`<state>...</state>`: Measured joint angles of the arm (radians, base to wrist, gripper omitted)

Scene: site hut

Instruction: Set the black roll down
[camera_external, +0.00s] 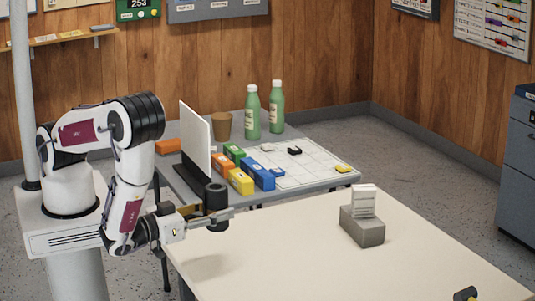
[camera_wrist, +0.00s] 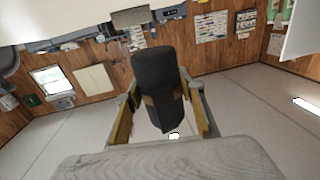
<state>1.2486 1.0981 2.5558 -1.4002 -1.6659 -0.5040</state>
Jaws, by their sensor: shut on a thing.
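The black roll (camera_external: 216,197) is held upright at the end of my arm in the external view, above the near left part of the cream table (camera_external: 300,250). My gripper (camera_external: 212,214) is shut on it, with a finger on either side. In the wrist view the roll (camera_wrist: 157,80) stands between the two yellowish finger pads of my gripper (camera_wrist: 160,112). A shadow lies on the tabletop below and the roll appears clear of the surface. The roll's underside is hard to make out.
A grey block with a white card stack (camera_external: 362,226) stands on the cream table's right part. A black and yellow item (camera_external: 466,294) lies at its front edge. Behind, a grey table holds green bottles (camera_external: 252,112), coloured boxes (camera_external: 240,181) and a white panel (camera_external: 195,137). The cream table's middle is clear.

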